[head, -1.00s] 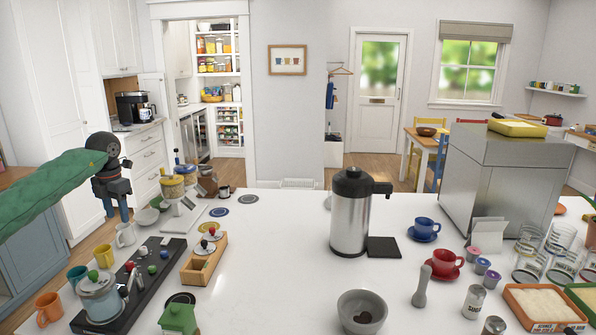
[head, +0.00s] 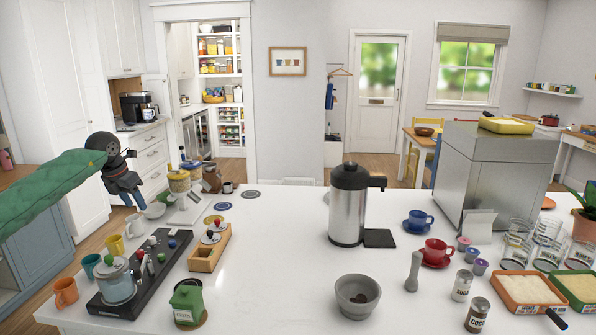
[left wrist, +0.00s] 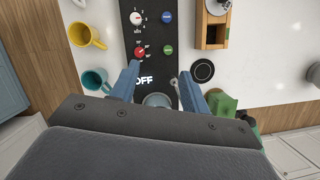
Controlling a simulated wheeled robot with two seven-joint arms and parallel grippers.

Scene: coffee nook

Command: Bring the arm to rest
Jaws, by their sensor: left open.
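My left arm, in a green sleeve, comes in from the left in the head view. Its gripper (head: 132,200) hangs in the air by the counter's left edge, tilted, fingers pointing down. In the left wrist view the two blue fingers (left wrist: 161,86) stand apart with nothing held between them. Beyond them lies the black control panel (left wrist: 151,45) with knobs and the word OFF. It also shows in the head view (head: 181,245), below the gripper and to its right. My right gripper is not in view.
On the white counter (head: 270,265) are a grey pot (head: 117,282), several mugs, a wooden box (head: 205,258), a green canister (head: 186,303), a steel urn (head: 346,210), a grey bowl (head: 355,296) and a large steel machine (head: 490,175). The counter's middle is clear.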

